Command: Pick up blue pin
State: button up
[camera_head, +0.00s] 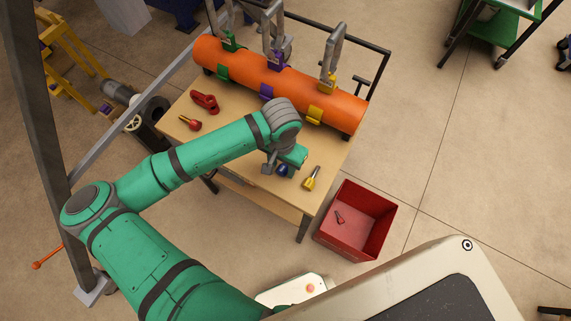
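The blue pin (283,170) lies on the wooden table, near its front edge and left of a yellow pin (312,178). Only a small dark blue part of it shows, and my gripper hides the rest. My gripper (279,168) is at the end of my green arm, right at the blue pin in this view. I cannot tell whether the fingers touch the pin or whether they are open or shut.
A red pin (190,122) and a red clamp-like part (205,102) lie on the table's left side. An orange pipe (245,74) with green, purple and yellow clamps lies along the back. A red bin (384,233) holding a small object stands on the floor at right.

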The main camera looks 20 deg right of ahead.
grip_shut()
jog(key=shift+r, duration=0.1)
jog(key=shift+r, duration=0.3)
jog(key=shift+s+r, duration=0.1)
jog(key=shift+r, duration=0.25)
